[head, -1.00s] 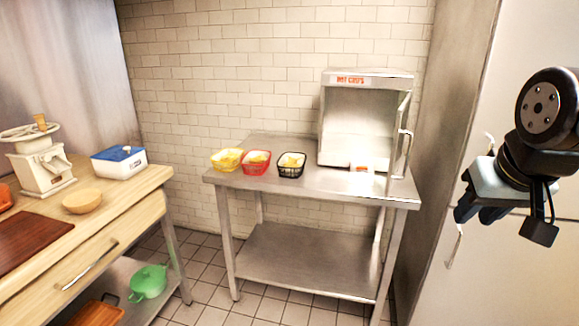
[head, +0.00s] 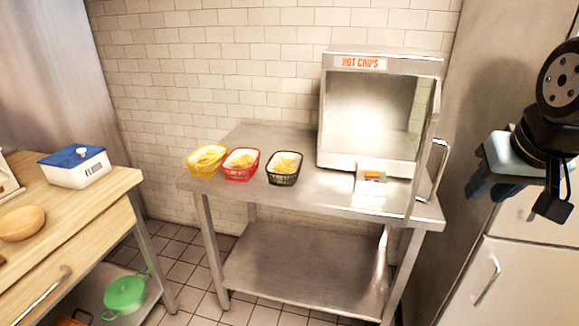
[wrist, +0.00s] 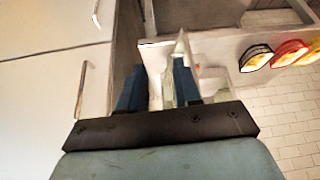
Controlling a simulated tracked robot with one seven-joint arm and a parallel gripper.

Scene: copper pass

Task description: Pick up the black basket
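The black basket (head: 284,168) stands on the steel table, the rightmost of three baskets in the head view, with yellow chips in it. It also shows in the wrist view (wrist: 256,58), at the upper right. My gripper (head: 490,190) is at the right of the head view, in front of the pale fridge and well away from the basket. In the wrist view its two blue fingers (wrist: 158,85) are spread apart with nothing held between them.
A red basket (head: 241,164) and a yellow basket (head: 206,160) stand left of the black one. The chip warmer (head: 372,115), its door open, stands right of it. A wooden counter (head: 95,215) is at the left. Tiled floor (head: 190,270) shows between counter and table.

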